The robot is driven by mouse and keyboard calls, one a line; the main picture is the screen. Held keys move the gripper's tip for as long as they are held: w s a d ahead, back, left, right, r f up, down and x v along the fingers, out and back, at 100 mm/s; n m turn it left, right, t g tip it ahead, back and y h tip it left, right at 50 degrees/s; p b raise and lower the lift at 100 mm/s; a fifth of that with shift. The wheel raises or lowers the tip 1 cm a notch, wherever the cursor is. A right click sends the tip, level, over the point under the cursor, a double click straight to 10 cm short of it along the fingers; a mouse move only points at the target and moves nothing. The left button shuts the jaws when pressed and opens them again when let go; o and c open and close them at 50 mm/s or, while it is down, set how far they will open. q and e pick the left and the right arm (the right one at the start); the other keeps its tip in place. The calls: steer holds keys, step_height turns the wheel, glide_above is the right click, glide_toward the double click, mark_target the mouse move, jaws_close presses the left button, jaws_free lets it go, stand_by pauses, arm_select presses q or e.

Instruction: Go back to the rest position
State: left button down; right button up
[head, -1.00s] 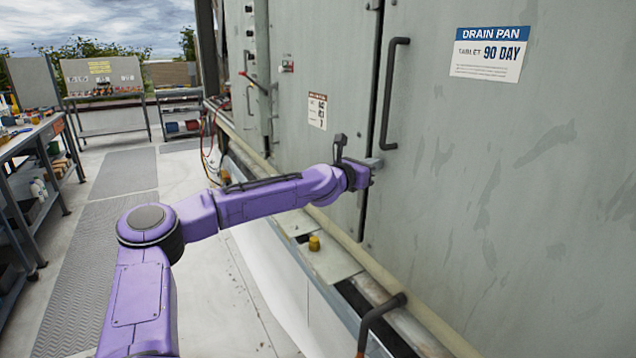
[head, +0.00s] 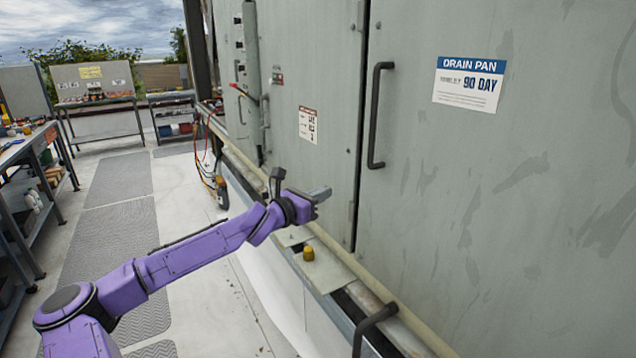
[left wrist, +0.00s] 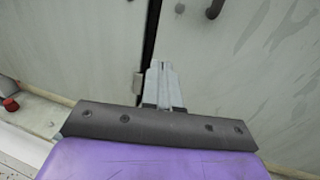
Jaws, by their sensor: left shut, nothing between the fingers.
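My left arm reaches in from the lower left of the head view, stretched out in front of the grey cooler cabinet (head: 500,220). Its gripper (head: 320,192) is shut and empty, in front of the cabinet doors, below and left of the dark door handle (head: 375,115). The left wrist view shows the closed fingers (left wrist: 161,75) pointing at the dark seam between two door panels. The handle's lower end (left wrist: 215,8) shows at the top of that view, apart from the fingers. My right gripper is not in view.
A yellow knob (head: 308,254) sits on a ledge below the gripper. A dark curved bar (head: 375,318) stands at the cabinet's base. Hoses (head: 212,170) hang further back. Workbenches (head: 97,98) stand at the back and left. The walkway with grey mats (head: 118,235) is clear.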

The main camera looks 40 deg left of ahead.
arm_select(q)
steer(key=s+d+f+m+g+y, duration=0.1)
steer(key=s+d+f+m+g, duration=0.15)
steer(key=d+f+m, duration=0.4)
steer(key=s+d+f+m+g, duration=0.2)
steer(key=d+f+g, duration=0.15)
steer(key=f, duration=0.65)
steer(key=s+d+f+m+g+y, duration=0.1)
steer(key=s+d+f+m+g, duration=0.15)
steer(key=d+f+m, duration=0.45)
steer(key=s+d+f+m+g+y+b, duration=0.1)
steer(key=s+d+f+m+g+b, duration=0.2)
steer(key=s+f, duration=0.85)
steer(key=s+a+f+m+g, duration=0.1)
steer(key=s+a+f+m, duration=0.1)
steer(key=s+f+m, duration=0.3)
steer(key=s+a+f+m+g+y, duration=0.1)
steer(key=s+f+m, duration=0.4)
steer(key=s, duration=0.9)
steer(key=shift+a+f+g+y, duration=0.2)
steer(key=shift+a+g+y, duration=0.1)
steer(key=shift+a+g, duration=0.25)
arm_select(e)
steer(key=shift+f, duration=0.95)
arm_select(q)
steer(key=shift+d, duration=0.1)
